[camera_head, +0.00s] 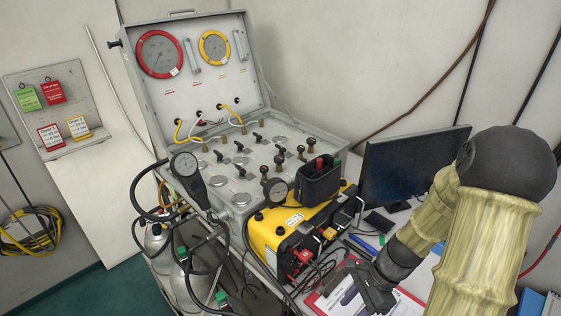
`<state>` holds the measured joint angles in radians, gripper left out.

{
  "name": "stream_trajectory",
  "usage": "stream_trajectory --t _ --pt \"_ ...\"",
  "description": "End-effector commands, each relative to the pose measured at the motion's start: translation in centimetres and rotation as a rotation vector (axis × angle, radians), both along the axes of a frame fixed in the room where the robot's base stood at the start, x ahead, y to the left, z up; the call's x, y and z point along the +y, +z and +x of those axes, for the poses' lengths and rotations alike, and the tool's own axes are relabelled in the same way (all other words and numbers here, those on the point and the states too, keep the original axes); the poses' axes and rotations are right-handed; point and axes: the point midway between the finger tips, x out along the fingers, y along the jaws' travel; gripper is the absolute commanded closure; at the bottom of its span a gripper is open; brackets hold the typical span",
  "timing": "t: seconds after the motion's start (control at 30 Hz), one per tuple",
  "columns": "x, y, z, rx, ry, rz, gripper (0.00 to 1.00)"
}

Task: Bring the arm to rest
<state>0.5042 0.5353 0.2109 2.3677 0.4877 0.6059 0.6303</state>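My arm, in a yellowish cover with a dark joint, reaches in from the right of the head view. My gripper (372,292) is at the lower middle right, pointing down and left above a red clipboard (408,297) with white paper. The fingers are dark and small in view, so their opening is hard to make out. I cannot tell whether anything is between them. The diver air panel (215,70) stands open to the left, apart from my gripper.
A yellow and black unit (275,235) sits just left of my gripper, with cables at its front. A dark monitor (405,165) stands close behind my arm. Gas cylinders (190,285) with hoses stand at lower left. Tags hang on a wall board (55,120). Green floor (115,290) shows at bottom left.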

Motion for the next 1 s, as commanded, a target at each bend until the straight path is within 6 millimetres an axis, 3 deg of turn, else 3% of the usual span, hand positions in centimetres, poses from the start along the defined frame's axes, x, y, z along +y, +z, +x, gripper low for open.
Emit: stream_trajectory --t 0.5,0.67,1.0 --pt "1.8 9.5 -0.3 -0.576 1.184 -0.381 0.57" --pt "2.1 10.7 -0.3 -0.641 1.332 -0.424 0.57" --pt "2.1 10.7 -0.3 -0.642 1.339 -0.424 0.57"
